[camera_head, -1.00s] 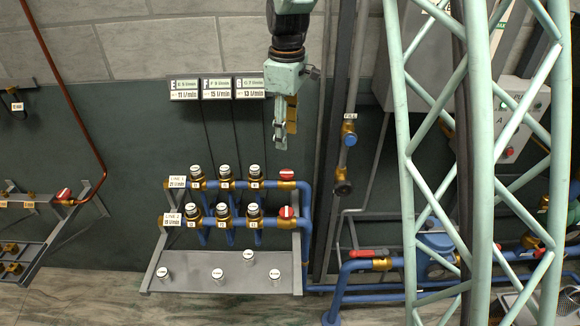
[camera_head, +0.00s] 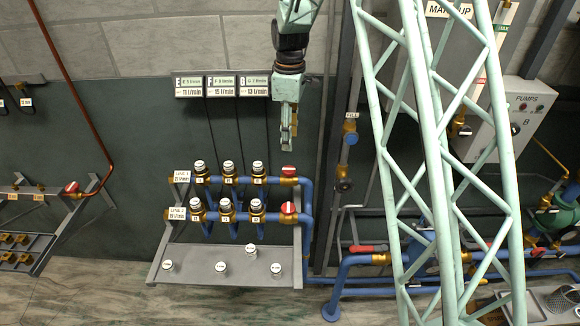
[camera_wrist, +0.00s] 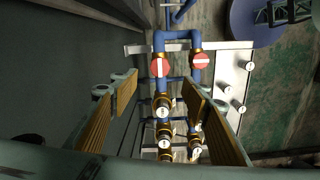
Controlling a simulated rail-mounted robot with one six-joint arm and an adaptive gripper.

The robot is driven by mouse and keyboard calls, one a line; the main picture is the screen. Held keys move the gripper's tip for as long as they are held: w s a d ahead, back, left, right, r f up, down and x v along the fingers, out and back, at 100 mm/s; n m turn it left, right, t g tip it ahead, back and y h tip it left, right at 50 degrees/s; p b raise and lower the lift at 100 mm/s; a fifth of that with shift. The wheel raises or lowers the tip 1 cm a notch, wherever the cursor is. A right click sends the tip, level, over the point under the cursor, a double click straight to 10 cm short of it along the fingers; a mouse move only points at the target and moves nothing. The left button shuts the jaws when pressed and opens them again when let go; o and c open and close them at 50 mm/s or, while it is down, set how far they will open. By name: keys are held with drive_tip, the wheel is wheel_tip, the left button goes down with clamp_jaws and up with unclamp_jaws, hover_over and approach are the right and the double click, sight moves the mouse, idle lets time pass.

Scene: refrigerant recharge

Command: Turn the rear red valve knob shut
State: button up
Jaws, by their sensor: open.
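The rear red valve knob (camera_head: 289,171) sits at the right end of the upper, Line 1 pipe. In the wrist view it is the left red disc (camera_wrist: 160,68), its white bar running along the pipe. The front red knob (camera_head: 289,208) ends the lower, Line 2 pipe; in the wrist view it is the right disc (camera_wrist: 201,61), its bar crosswise. My gripper (camera_head: 288,142) points down above the rear knob, apart from it. In the wrist view its gold-padded fingers (camera_wrist: 162,92) are spread wide, with nothing between them gripped.
Several white-capped brass valves (camera_head: 228,169) stand left of the red knobs on both pipes. A grey shelf (camera_head: 210,258) below bears several white caps. The wall with flow signs (camera_head: 222,86) is close behind. A pale green lattice column (camera_head: 450,170) stands to the right.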

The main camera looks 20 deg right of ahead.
sight(290, 169)
drive_tip(key=shift+f+p, duration=0.35)
drive_tip(key=shift+f, duration=6.5)
drive_tip(key=shift+c, duration=0.9)
drive_tip(key=c, duration=0.7)
